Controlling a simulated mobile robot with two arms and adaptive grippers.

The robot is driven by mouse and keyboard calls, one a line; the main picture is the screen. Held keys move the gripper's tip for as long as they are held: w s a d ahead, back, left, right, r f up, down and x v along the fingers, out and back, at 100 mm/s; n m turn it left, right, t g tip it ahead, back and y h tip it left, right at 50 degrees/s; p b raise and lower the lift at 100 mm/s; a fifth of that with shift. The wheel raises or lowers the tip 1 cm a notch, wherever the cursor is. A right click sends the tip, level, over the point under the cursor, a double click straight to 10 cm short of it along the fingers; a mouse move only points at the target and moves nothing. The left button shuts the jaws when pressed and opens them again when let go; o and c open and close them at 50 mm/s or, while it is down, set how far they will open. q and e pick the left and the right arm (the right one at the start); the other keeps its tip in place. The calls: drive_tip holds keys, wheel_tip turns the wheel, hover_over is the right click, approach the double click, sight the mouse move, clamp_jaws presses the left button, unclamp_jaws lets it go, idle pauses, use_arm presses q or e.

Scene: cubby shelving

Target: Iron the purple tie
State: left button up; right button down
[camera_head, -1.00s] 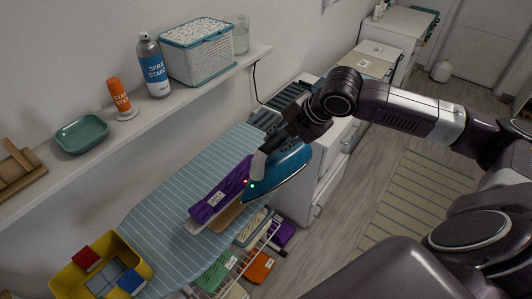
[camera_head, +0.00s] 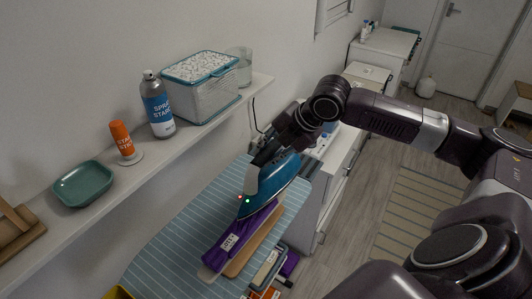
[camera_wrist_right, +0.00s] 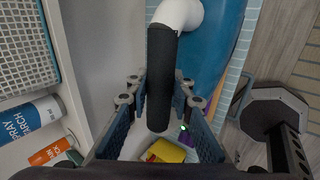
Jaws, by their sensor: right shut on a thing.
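The purple tie (camera_head: 233,235) lies folded in a narrow strip along the blue striped ironing board (camera_head: 175,245), with a pale label on it. My right gripper (camera_head: 268,152) is shut on the handle of a teal iron (camera_head: 272,185). In the right wrist view, the dark handle (camera_wrist_right: 160,75) sits between the fingers, with the iron's blue body beside it. The iron is at the far end of the tie and hides part of it. I cannot tell whether its sole touches the cloth. Small red and green lights show on the iron. My left gripper is out of view.
A wall shelf on the left holds a spray starch can (camera_head: 158,104), an orange stick (camera_head: 123,140), a lidded basket (camera_head: 205,95) and a green dish (camera_head: 83,184). A tan strip (camera_head: 252,248) lies beside the tie. White drawers (camera_head: 330,190) stand beyond the board.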

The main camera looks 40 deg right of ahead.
sight(266, 168)
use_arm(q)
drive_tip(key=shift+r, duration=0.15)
use_arm(e)
drive_tip(key=shift+w+r, duration=0.2)
drive_tip(key=shift+r, duration=0.05)
drive_tip(key=shift+f, duration=0.5)
wheel_tip(266, 168, down, 2)
drive_tip(key=shift+f+b, duration=0.1)
drive_tip(key=shift+b, duration=0.4)
drive_tip(key=shift+f, duration=0.75)
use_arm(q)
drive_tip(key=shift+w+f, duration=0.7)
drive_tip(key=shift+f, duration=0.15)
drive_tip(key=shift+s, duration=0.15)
use_arm(e)
drive_tip(key=shift+f, duration=0.1)
use_arm(q)
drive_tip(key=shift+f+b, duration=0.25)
drive_tip(key=shift+b, duration=0.2)
use_arm(e)
drive_tip(key=shift+f, duration=0.6)
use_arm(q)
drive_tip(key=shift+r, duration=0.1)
use_arm(e)
drive_tip(key=shift+a, duration=0.15)
